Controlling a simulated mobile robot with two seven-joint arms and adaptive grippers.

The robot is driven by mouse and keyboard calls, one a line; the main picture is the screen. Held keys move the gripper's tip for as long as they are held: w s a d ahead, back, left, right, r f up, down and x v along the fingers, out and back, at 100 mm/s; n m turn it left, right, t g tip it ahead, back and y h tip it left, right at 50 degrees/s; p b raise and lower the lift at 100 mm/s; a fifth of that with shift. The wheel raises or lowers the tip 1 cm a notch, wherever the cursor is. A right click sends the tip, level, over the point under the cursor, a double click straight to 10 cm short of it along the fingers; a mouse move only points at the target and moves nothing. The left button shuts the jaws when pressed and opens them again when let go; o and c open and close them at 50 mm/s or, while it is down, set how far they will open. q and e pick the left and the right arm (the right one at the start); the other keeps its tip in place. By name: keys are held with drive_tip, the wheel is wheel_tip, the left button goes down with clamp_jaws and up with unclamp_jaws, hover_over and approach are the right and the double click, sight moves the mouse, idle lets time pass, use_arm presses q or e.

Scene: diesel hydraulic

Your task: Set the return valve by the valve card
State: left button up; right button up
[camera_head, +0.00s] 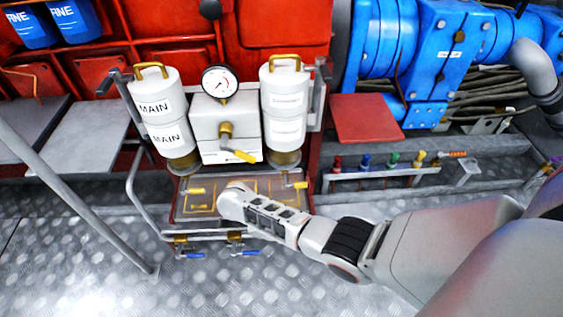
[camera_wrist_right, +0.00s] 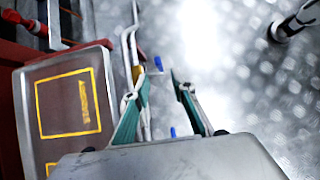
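Two blue-handled valves sit low at the front of the filter unit, the left one (camera_head: 191,255) and the right one (camera_head: 246,252). Two blue handles, one farther (camera_wrist_right: 158,64) and one nearer (camera_wrist_right: 173,131), show in the right wrist view. Yellow handles sit at the centre valve (camera_head: 238,155) and below the canisters, left (camera_head: 195,190) and right (camera_head: 300,185). I cannot tell which is the return valve, nor make out a valve card. My right gripper (camera_wrist_right: 158,84) is open and empty, near the pipe beside the tray; its fingers are hidden in the head view. My left gripper is not in view.
A left canister marked MAIN (camera_head: 160,115), a right canister (camera_head: 285,105) with unreadable labels and a gauge (camera_head: 220,82) stand above a yellow-outlined tray (camera_head: 181,209). A grey rail (camera_head: 75,195) crosses at left. A rack (camera_head: 385,175) of coloured items is right.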

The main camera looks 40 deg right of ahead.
drive_tip(key=shift+v, duration=2.05)
